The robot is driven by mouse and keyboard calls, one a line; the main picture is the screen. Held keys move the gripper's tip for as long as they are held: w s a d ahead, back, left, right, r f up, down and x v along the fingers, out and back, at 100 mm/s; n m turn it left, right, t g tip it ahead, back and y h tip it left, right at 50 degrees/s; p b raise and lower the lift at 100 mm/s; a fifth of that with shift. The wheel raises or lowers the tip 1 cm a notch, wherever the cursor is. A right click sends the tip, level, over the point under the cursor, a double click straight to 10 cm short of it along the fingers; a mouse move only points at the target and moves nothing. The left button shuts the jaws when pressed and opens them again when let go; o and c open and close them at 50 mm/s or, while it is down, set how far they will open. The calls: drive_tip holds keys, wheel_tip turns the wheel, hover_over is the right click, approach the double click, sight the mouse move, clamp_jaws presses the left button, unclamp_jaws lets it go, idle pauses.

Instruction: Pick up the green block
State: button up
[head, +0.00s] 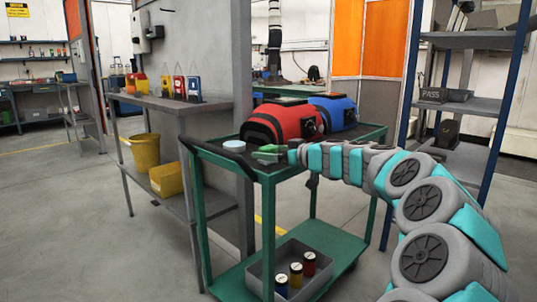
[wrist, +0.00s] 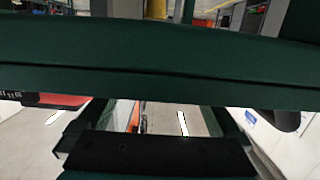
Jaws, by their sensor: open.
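A small green piece, which looks like the green block (head: 267,149), lies on the top shelf of the green cart (head: 215,158) in the head view. My gripper (head: 281,153) is open at the right of the block, low over the shelf. I cannot tell whether the block is between the fingers or just beside them. In the wrist view a dark green bar (wrist: 150,65), which looks like part of the cart, fills the width close to the camera. The block cannot be made out there.
A red bag (head: 283,126) and a blue bag (head: 340,112) stand on the cart behind my gripper. A pale blue round item (head: 234,145) lies left of the block. A grey bin (head: 260,275) with several small cans is on the lower shelf. A rack (head: 470,104) stands at right.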

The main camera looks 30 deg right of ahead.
sight(261, 151)
drive_tip(key=x, duration=0.4)
drive_tip(key=shift+a+f+p, duration=0.1)
drive_tip(key=shift+f+p, duration=0.1)
drive_tip(key=shift+p, duration=0.1)
drive_tip(key=shift+s, duration=0.1)
drive_tip(key=shift+c, duration=0.2)
drive_tip(key=c, duration=1.5)
drive_tip(key=shift+r, duration=0.15)
